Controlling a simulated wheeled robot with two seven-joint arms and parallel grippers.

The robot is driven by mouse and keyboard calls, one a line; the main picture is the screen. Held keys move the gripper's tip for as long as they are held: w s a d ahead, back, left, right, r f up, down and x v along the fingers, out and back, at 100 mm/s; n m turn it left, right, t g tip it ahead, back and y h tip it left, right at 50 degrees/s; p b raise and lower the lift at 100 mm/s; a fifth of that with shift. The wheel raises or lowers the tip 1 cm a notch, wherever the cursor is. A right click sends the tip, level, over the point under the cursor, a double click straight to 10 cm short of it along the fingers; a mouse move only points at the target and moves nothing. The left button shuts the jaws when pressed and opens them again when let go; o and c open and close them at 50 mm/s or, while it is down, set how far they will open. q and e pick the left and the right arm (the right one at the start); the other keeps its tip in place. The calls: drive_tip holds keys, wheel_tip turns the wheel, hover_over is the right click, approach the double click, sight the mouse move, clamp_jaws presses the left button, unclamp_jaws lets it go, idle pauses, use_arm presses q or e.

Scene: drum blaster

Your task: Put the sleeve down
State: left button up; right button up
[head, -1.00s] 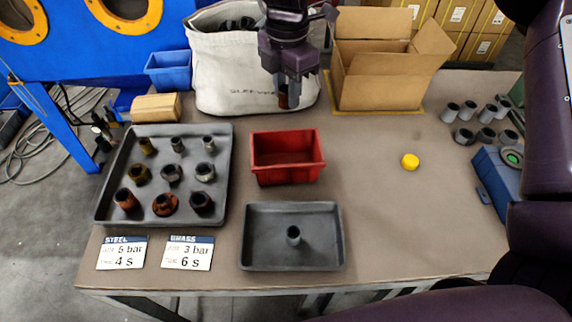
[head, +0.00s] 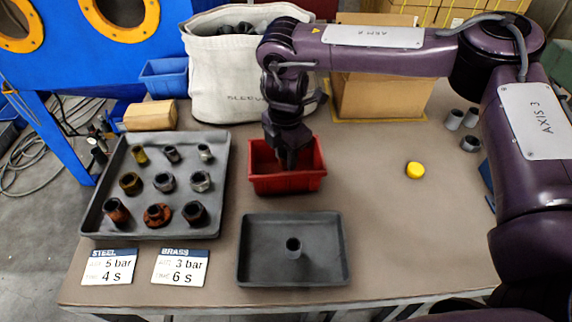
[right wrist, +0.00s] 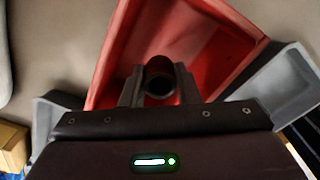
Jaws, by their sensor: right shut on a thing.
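The sleeve (right wrist: 159,80) is a short dark hollow cylinder between the fingers of my right gripper in the right wrist view. My right gripper (head: 291,160) is shut on it and points down into the red bin (head: 262,184) in the head view. The sleeve is hidden behind the fingers and the bin's wall in the head view. The red bin also shows in the right wrist view (right wrist: 122,45), around and beyond the fingertips. I cannot tell whether the sleeve touches the bin floor. My left gripper is not in view.
A grey tray (head: 254,262) with one dark sleeve (head: 293,245) lies in front of the bin. A larger tray (head: 101,221) with several fittings stands left. A white bag (head: 225,80) and a cardboard box (head: 380,98) stand behind. A yellow cap (head: 414,170) lies right, on clear table.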

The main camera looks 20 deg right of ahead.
drive_tip(key=shift+f, duration=1.8)
drive_tip(key=shift+f, duration=0.1)
drive_tip(key=shift+f, duration=0.15)
drive_tip(key=o, duration=0.6)
drive_tip(key=shift+f, duration=0.1)
drive_tip(key=o, duration=0.4)
drive_tip(key=shift+o, duration=0.2)
